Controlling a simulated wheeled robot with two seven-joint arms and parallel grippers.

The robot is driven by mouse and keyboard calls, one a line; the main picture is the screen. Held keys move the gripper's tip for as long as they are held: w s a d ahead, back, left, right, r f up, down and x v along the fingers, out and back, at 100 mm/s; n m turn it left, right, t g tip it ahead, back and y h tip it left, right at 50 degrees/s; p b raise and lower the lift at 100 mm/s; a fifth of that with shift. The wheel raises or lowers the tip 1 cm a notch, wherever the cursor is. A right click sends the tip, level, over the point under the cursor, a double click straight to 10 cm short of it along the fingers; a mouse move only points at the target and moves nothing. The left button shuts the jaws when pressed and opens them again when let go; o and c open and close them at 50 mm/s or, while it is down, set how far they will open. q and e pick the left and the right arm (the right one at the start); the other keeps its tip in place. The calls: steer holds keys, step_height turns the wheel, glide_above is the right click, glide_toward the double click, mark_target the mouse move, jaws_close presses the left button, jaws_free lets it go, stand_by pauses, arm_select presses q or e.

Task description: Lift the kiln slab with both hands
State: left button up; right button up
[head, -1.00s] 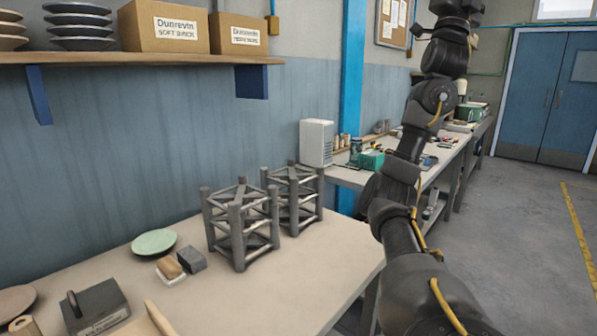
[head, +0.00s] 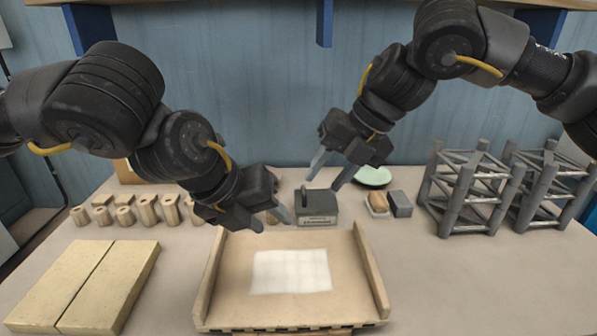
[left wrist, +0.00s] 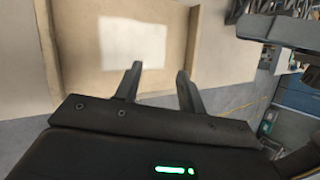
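A tan board with a raised wooden rail at each side (head: 232,265) lies at the front middle of the table, with a pale patch (head: 290,271) on it. Two thick, flat tan slabs (head: 85,285) lie side by side at the front left. I cannot tell which of these is the kiln slab. My left gripper (head: 271,221) is open and empty above the board's back left part; the board also shows beyond its fingers in the left wrist view (left wrist: 80,75). My right gripper (head: 325,183) is open and empty, higher, near a grey handled block.
The grey handled block (head: 318,204) stands behind the board. Several short wooden cylinders (head: 125,216) line the back left. A green plate (head: 372,176), small blocks (head: 400,204) and grey lattice stands (head: 470,190) are at the right. The table's front right is clear.

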arm_select(q)
steer(key=a+f+y, duration=0.2)
steer(key=a+f, duration=0.1)
steer(key=a, duration=0.2)
arm_select(e)
steer(key=d+f+h, duration=0.3)
steer(key=f, duration=0.1)
arm_select(q)
steer(key=n+y, duration=0.1)
steer(key=y, duration=0.3)
glide_toward(211, 260)
steer(key=shift+s+a+r, duration=0.15)
steer(key=shift+s+a, duration=0.1)
arm_select(e)
steer(key=g+h, duration=0.2)
steer(key=h, duration=0.1)
glide_above(370, 255)
step_height(370, 255, down, 4)
arm_select(q)
steer(key=x, duration=1.1)
steer(key=shift+w+d+r, duration=0.1)
steer(key=shift+w+d, duration=0.05)
steer(key=shift+d, duration=0.1)
arm_select(e)
step_height(370, 255, down, 11)
steer(key=shift+r, duration=0.15)
arm_select(q)
jaws_close()
arm_select(e)
jaws_close()
